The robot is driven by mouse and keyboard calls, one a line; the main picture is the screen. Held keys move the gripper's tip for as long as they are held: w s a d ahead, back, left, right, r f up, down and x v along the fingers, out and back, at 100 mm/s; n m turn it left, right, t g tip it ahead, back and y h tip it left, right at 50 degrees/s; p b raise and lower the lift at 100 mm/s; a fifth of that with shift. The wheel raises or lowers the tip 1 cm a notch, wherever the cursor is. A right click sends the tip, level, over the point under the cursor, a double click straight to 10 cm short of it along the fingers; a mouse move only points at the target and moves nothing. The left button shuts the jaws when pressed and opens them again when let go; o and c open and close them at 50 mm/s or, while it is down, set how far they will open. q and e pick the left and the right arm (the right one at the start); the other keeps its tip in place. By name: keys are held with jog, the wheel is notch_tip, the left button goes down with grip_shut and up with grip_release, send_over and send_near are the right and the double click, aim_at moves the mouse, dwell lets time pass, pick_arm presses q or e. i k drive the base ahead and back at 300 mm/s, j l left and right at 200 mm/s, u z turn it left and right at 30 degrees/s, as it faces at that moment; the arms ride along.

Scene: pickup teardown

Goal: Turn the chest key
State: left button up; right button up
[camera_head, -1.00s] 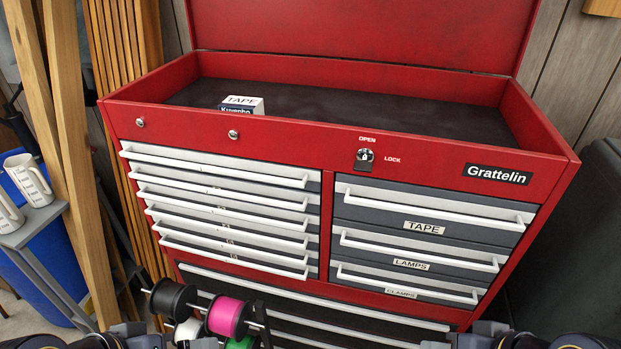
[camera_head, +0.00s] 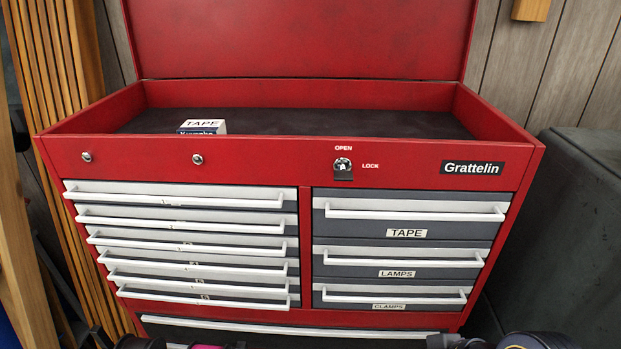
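The chest key sits in a round silver lock (camera_head: 342,164) on the red front rim of the tool chest (camera_head: 250,158), right of centre. A dark tag hangs below the lock. The word OPEN is printed above it and LOCK to its right. The key's exact angle is too small to read. Part of my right arm (camera_head: 510,342) shows at the bottom edge, well below the lock, with its fingertips not clearly seen. A dark piece at the bottom left (camera_head: 95,338) looks like my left arm; its fingers cannot be made out. Neither touches the chest key.
The chest lid (camera_head: 300,38) stands open. A tape box (camera_head: 203,127) lies in the top tray. The visible drawers are shut, with white handles protruding. Wooden slats (camera_head: 62,60) stand at the left; a dark grey bin (camera_head: 590,220) stands at the right. Spool tops (camera_head: 140,343) show at the bottom.

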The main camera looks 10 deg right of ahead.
aim_at(342, 176)
jog(key=j+z, duration=0.2)
jog(key=z, duration=0.2)
jog(key=j+z, duration=0.25)
jog(key=z, duration=0.15)
jog(key=j+z, duration=0.2)
jog(key=z, duration=0.65)
